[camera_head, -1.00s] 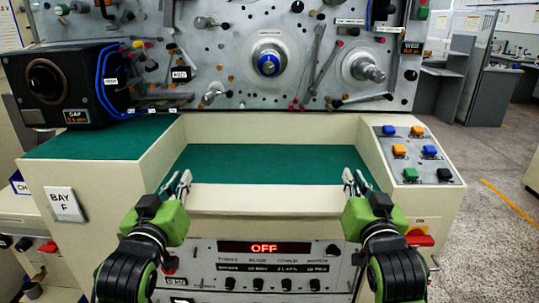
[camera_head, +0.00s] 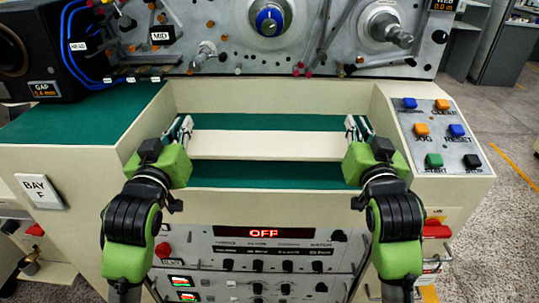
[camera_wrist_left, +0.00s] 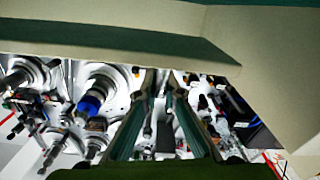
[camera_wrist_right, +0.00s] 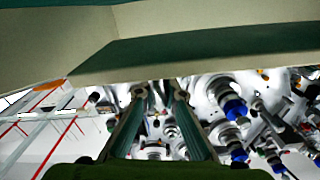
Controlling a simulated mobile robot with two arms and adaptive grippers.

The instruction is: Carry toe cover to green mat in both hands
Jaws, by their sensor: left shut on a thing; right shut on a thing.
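The toe cover (camera_head: 270,146), a long cream panel, spans level between my two grippers in the head view. It appears over the green mat (camera_head: 270,176) in the recess, with green showing in front of it and behind it. My left gripper (camera_head: 184,127) is shut on its left end. My right gripper (camera_head: 355,127) is shut on its right end. Both wrist views show the fingers against a cream edge. The exact finger contact and any gap under the cover cannot be made out.
Cream side walls bound the recess. A button panel (camera_head: 438,135) lies to the right, and a green top (camera_head: 80,122) to the left. The black gap box (camera_head: 38,55) and the spindle face (camera_head: 230,45) stand behind. A control panel reading OFF (camera_head: 263,233) is below.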

